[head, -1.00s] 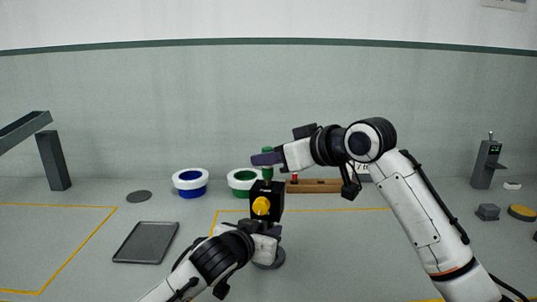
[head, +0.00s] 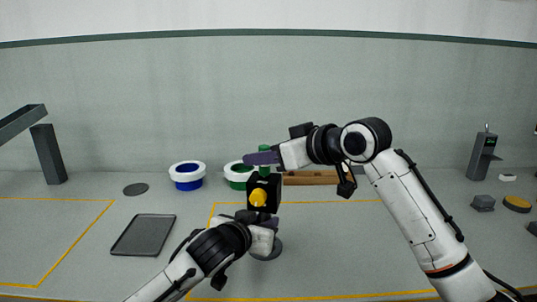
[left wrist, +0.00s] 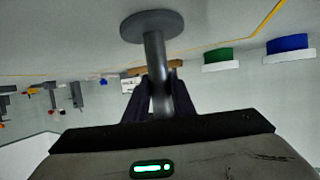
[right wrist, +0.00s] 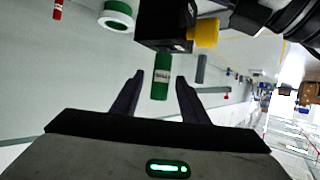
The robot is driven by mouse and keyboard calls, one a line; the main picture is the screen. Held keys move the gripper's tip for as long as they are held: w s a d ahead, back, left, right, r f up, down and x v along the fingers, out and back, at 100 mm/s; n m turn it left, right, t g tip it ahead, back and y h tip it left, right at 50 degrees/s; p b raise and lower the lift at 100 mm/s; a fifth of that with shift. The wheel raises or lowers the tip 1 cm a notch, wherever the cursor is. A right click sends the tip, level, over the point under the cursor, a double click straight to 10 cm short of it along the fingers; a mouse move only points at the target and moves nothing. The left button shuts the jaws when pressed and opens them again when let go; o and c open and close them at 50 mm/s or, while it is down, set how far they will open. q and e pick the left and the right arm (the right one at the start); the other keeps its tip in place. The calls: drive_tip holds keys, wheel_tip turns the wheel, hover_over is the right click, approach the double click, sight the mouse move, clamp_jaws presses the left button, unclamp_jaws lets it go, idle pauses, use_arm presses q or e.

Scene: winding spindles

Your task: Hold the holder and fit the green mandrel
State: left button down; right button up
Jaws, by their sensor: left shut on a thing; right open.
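The holder's black block (head: 265,190) with its yellow knob (head: 258,197) stands upright near the middle. In the left wrist view my left gripper (left wrist: 160,100) is shut on the holder's grey post (left wrist: 156,65), above its round base (left wrist: 152,25). The green mandrel (head: 264,160) stands upright at the top of the block. In the right wrist view the mandrel (right wrist: 160,80) is between the spread fingers of my right gripper (right wrist: 158,88), with a gap on both sides. Its end meets the block's edge there; how deep it sits is hidden.
A blue-and-white ring (head: 187,177) and a green-and-white ring (head: 234,178) stand behind, left of the holder. A wooden rack (head: 318,179) is behind my right gripper. A dark tray (head: 143,236) lies at left.

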drive_tip(key=v, duration=1.2)
drive_tip(key=shift+r, duration=0.1)
use_arm(q)
drive_tip(key=c, duration=1.4)
unclamp_jaws()
